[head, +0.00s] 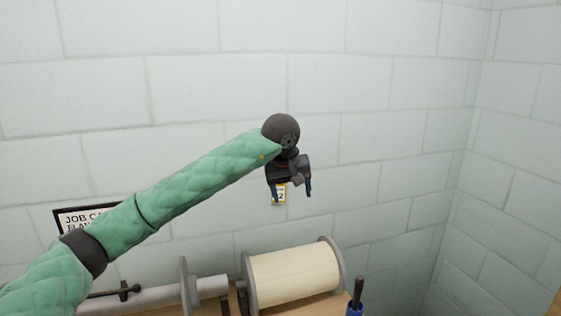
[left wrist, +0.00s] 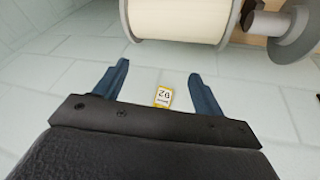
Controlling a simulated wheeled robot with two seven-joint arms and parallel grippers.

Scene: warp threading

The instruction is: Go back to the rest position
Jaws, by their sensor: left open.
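My left arm comes in from the left in a green padded sleeve and is raised in front of the wall. My left gripper (head: 291,192) hangs from its dark wrist with the fingers pointing down, above the spool. In the left wrist view the gripper (left wrist: 157,85) has its two blue fingers spread wide, with nothing held between them. My right gripper is not in view.
A large cream spool (head: 294,275) with grey flanges lies at the bottom centre, beside a grey roller (head: 155,299). A blue cup (head: 354,308) with a dark handle stands right of it. A framed job card (head: 84,216) is partly hidden by my arm. Open room lies right of the gripper.

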